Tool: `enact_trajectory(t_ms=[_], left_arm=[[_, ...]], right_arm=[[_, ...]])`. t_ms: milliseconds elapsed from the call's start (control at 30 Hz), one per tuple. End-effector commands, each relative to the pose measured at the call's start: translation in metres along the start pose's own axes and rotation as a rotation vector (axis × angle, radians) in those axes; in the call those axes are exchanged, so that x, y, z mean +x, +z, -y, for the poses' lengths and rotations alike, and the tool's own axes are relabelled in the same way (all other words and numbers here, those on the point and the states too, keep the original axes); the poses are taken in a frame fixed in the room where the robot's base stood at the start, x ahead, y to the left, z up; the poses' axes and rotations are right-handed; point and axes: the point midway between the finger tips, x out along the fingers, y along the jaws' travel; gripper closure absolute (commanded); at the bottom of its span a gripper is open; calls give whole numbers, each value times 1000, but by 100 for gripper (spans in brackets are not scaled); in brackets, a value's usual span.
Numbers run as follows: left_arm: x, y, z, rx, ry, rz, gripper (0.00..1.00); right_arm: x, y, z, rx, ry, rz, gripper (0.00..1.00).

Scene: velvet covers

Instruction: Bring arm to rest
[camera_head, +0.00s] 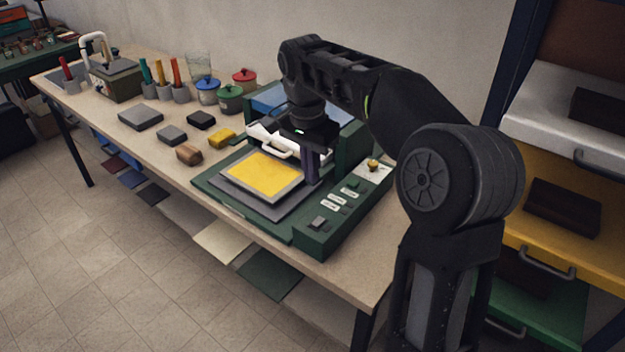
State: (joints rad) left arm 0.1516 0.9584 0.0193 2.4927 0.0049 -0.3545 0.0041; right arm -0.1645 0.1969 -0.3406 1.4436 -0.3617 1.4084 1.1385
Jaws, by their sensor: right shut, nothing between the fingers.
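My right arm rises at the right of the head view and bends over to the left across the bench. Its gripper (312,168) points down beside the right edge of a yellow panel in a light frame (262,176). The gripper is shut and holds nothing. The framed panel lies on a grey plate of a green press-like machine (345,224). I cannot tell whether the fingertips touch the plate. My left gripper is not in view.
The long bench (110,107) holds grey blocks (141,117), a yellow block (222,138), a brown block (189,154), and lidded pots (230,98). Shelves with coloured drawers (563,195) stand close at the right. The tiled floor (90,270) at left is clear.

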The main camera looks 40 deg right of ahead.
Motion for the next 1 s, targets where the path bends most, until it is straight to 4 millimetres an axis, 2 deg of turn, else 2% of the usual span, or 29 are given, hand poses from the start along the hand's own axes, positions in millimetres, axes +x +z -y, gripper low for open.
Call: enact_trajectory(t_ms=[533, 667, 800, 867, 967, 1000], left_arm=[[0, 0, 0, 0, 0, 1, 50], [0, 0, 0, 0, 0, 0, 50], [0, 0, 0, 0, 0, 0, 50], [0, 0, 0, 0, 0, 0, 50], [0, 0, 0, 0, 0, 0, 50], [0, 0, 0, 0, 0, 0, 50]], right_arm=[[-1, 0, 0, -2, 0, 0, 100], [-1, -2, 5, -51, -22, -10, 100], [4, -9, 40, -195, -155, -65, 100], [13, -2, 61, -290, -229, -89, 100], [50, 28, 104, -493, -342, -125, 100], [73, 47, 119, -578, -381, -134, 100]])
